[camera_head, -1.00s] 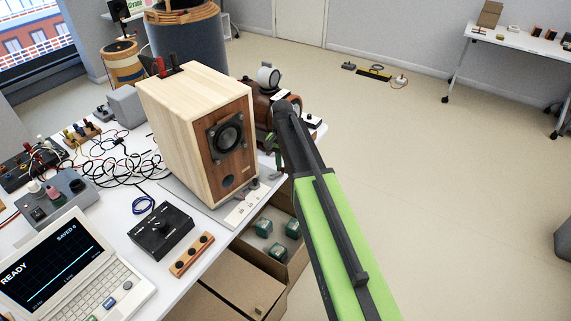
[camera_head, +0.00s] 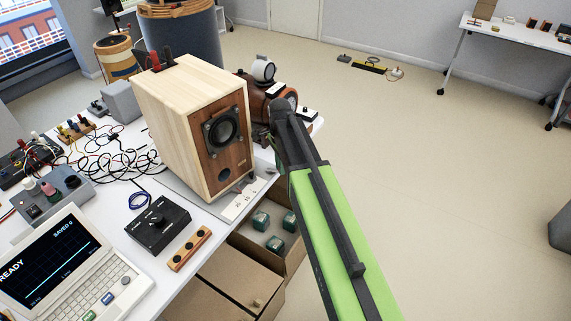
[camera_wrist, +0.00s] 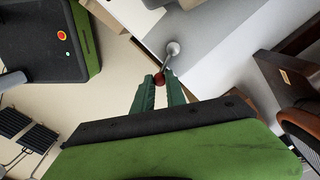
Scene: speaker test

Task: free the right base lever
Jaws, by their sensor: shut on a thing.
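A pale wooden speaker (camera_head: 178,115) with a dark wood front stands on a light grey base plate (camera_head: 236,207) at the table's right edge. In the wrist view, a lever with a red knob (camera_wrist: 160,79) and a silver rod (camera_wrist: 167,64) runs to a round silver pivot (camera_wrist: 172,48) beside a pale grey surface. My gripper (camera_wrist: 160,88) has its green fingers on both sides of the red knob and is shut on it.
A brown rounded device (camera_head: 259,96) stands behind the speaker at the table edge. A black control box (camera_head: 158,224) and a laptop (camera_head: 62,264) lie in front. An open cardboard box (camera_head: 290,262) with green items sits below the edge.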

